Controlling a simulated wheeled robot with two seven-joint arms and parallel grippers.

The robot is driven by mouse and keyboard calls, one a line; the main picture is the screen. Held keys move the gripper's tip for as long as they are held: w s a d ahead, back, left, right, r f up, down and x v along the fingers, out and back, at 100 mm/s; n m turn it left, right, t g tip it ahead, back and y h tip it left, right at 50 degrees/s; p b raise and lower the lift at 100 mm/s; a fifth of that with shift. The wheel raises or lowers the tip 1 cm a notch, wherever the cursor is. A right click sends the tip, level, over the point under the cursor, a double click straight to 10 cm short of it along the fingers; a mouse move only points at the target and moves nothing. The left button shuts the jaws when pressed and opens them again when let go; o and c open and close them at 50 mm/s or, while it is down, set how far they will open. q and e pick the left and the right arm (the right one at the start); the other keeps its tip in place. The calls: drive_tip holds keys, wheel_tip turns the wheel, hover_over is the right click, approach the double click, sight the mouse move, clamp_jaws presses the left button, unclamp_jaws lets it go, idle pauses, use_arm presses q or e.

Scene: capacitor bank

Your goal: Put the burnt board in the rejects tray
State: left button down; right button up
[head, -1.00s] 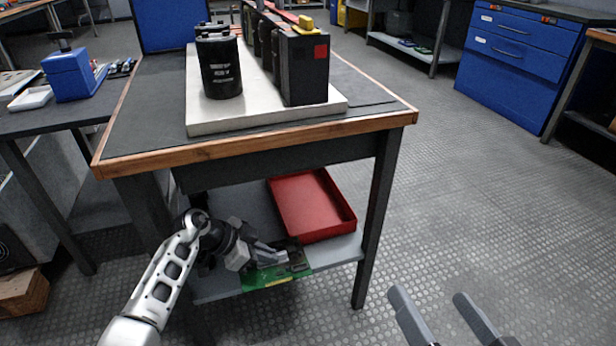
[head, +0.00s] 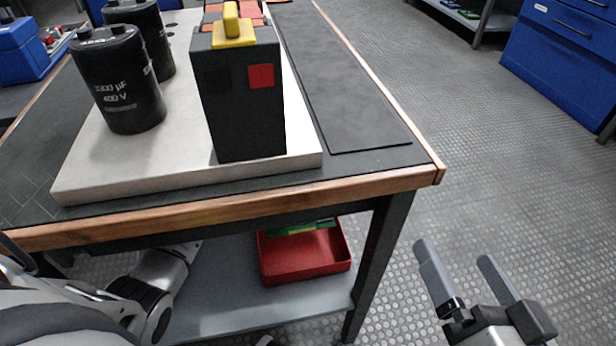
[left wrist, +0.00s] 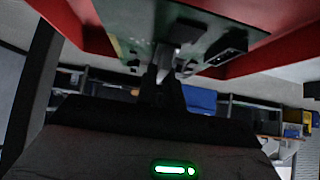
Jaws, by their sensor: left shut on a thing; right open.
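The green board (head: 302,229) shows in the head view as a strip at the back of the red tray (head: 306,278) on the lower shelf, under the tabletop edge that hides the rest. In the left wrist view my left gripper (left wrist: 168,62) is shut on the green board (left wrist: 200,25), with red tray walls (left wrist: 285,35) on both sides of it. I cannot tell whether the board touches the tray floor. My left gripper is hidden behind the table in the head view. My right gripper (head: 470,272) is open and empty, to the right of the table.
The wooden table edge (head: 230,205) overhangs the shelf (head: 215,295), and a table leg (head: 375,265) stands right of the tray. Black capacitors (head: 120,85) and a dark block with a yellow top (head: 245,110) stand on a pale slab.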

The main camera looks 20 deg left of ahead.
use_arm(q)
drive_tip(key=shift+w+f, duration=0.1)
drive_tip(key=shift+w, duration=0.4)
drive_tip(key=shift+s+f+b, duration=0.15)
drive_tip(key=shift+f+b, duration=0.25)
drive_tip(key=shift+b, duration=0.4)
wheel_tip(320, 180, down, 2)
drive_tip(key=b, duration=0.3)
drive_tip(key=shift+f, duration=0.2)
drive_tip(key=shift+f+b, duration=0.4)
drive_tip(key=shift+b, duration=0.4)
use_arm(e)
wheel_tip(320, 180, up, 10)
drive_tip(key=w+n+t+y, duration=0.1)
drive_tip(key=n+t+y, duration=0.4)
drive_tip(key=n, duration=0.5)
drive_tip(key=shift+w+d+r+y, duration=0.2)
drive_tip(key=shift+w+d+y, duration=0.2)
drive_tip(key=shift+y, duration=0.3)
drive_tip(key=shift+r, duration=0.2)
use_arm(q)
drive_tip(key=shift+p, duration=0.65)
use_arm(e)
drive_tip(key=shift+r, duration=0.45)
drive_tip(key=shift+r, duration=0.2)
use_arm(q)
drive_tip(key=shift+a+p, duration=0.1)
drive_tip(key=shift+p, duration=0.45)
use_arm(e)
drive_tip(key=shift+r, duration=0.35)
